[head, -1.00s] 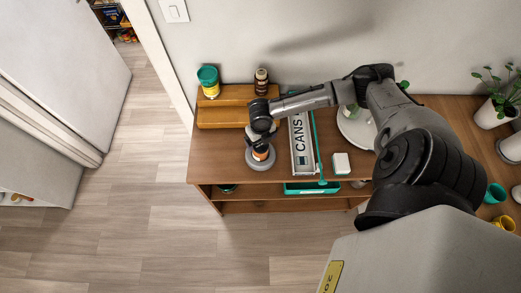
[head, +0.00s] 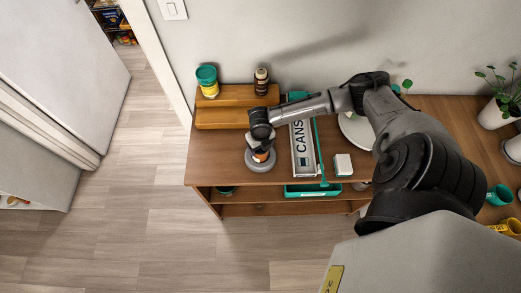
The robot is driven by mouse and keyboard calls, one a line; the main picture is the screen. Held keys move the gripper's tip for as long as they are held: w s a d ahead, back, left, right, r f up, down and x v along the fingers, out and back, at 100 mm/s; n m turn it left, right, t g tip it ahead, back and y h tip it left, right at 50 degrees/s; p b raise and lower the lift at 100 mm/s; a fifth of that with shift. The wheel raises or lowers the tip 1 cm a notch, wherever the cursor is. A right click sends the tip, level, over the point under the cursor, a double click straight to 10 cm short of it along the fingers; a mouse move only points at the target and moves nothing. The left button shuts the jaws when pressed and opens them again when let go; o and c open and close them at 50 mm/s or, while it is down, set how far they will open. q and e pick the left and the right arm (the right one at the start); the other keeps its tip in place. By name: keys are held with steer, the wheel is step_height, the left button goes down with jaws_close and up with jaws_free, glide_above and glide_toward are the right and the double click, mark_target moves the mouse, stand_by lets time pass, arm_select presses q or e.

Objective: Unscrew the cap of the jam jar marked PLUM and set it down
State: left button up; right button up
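A small dark jar with an orange and pale label (head: 261,156) stands in a round grey holder (head: 250,165) on the wooden cabinet top. My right gripper (head: 262,146) points down right over this jar and hides its top and cap. Whether its fingers are shut on the cap cannot be seen. A teal-lidded jar with a yellow label (head: 208,88) and a brown jar with a dark top (head: 261,81) stand on a wooden stepped riser (head: 228,95) behind. The word PLUM is not legible on any of them. My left gripper is out of view.
A grey tray marked CANS (head: 304,150) lies right of the holder, with a teal strip beside it. A white block (head: 343,165) and a round white plate (head: 357,131) are farther right. A teal bin (head: 312,191) sits on the shelf below. The cabinet top left of the holder is clear.

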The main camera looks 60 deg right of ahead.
steer(key=c, duration=0.5)
steer(key=shift+r+p, duration=0.6)
steer(key=shift+r, duration=0.05)
stand_by(0.3)
steer(key=shift+r+p, duration=0.45)
steer(key=shift+p, duration=0.05)
steer(key=shift+r, duration=0.15)
stand_by(0.3)
stand_by(0.4)
steer(key=shift+r, duration=0.1)
